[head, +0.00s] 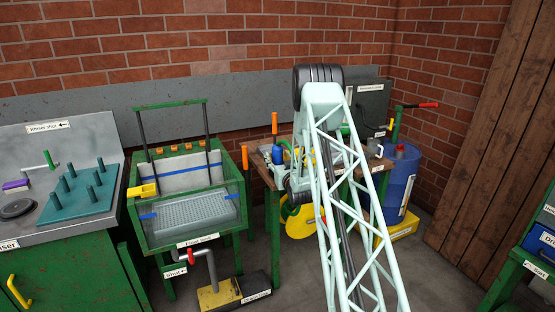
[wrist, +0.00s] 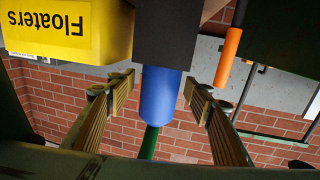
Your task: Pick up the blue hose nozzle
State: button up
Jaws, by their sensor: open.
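The blue hose nozzle (wrist: 160,97) is a blue cylinder in the middle of the wrist view, with a dark green rod at its lower end and a dark block at its upper end. My gripper (wrist: 158,82) is open, with one finger on each side of the blue cylinder. Gaps show between the cylinder and both fingers. In the head view a small blue piece (head: 277,154), apparently the nozzle, shows on the wooden bench just left of my arm. My fingertips cannot be made out there.
A yellow "Floaters" bin (wrist: 68,28) is close at upper left in the wrist view. An orange-handled rod (wrist: 229,55) stands to the right. In the head view a green-framed wash tank (head: 187,243) stands left of the bench, and a blue drum (head: 402,180) stands right.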

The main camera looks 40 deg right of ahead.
aim_at(278, 145)
jog(key=shift+c, duration=0.7)
jog(key=c, duration=0.9)
jog(key=shift+r, duration=0.1)
jog(key=shift+r+p, duration=0.9)
jog(key=shift+r, duration=4.05)
jog(key=o, duration=0.4)
jog(key=shift+c, duration=1.1)
